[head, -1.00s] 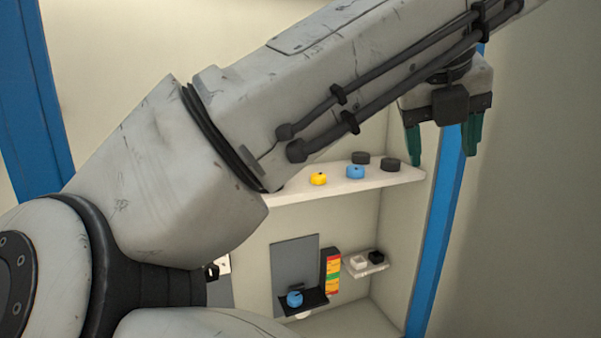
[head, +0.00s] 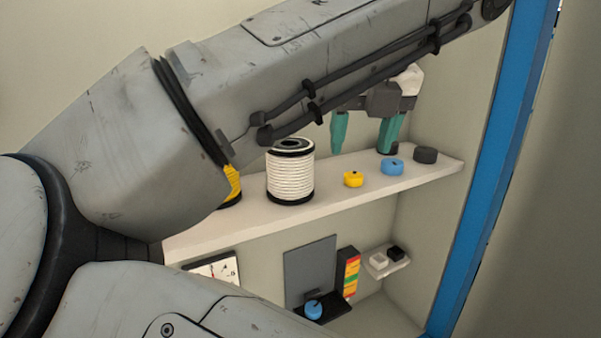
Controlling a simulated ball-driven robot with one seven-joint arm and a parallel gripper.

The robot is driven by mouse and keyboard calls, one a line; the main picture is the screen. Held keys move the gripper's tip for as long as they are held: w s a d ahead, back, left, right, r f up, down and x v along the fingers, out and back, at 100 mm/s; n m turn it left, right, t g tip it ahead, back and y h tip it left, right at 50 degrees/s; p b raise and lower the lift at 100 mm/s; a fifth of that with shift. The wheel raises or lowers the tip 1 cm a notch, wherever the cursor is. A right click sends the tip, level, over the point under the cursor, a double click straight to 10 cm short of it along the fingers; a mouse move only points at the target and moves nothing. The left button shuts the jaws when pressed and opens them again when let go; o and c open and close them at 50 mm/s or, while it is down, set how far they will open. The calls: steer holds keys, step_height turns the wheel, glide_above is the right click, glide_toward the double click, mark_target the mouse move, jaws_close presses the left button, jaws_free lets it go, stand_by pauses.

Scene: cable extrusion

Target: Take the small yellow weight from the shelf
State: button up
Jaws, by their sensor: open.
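The small yellow weight (head: 353,179) sits on the white shelf (head: 240,224), between the white cable spool and a blue weight. My gripper (head: 364,148) has two green fingers, spread apart with nothing between them. It hangs above and behind the yellow weight, close over the shelf. The right finger overlaps a dark weight at the back in the picture; I cannot tell whether they touch.
A white cable spool (head: 290,172) stands left of the yellow weight, and a yellow spool (head: 233,185) is partly hidden by my arm. A blue weight (head: 392,167) and a black weight (head: 425,155) sit to the right. A blue post (head: 500,160) borders the shelf's right end.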

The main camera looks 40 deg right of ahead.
mark_target(354, 175)
steer(key=shift+p+x, duration=1.05)
steer(key=shift+x, duration=2.2)
steer(key=shift+d, duration=0.15)
jaws_close()
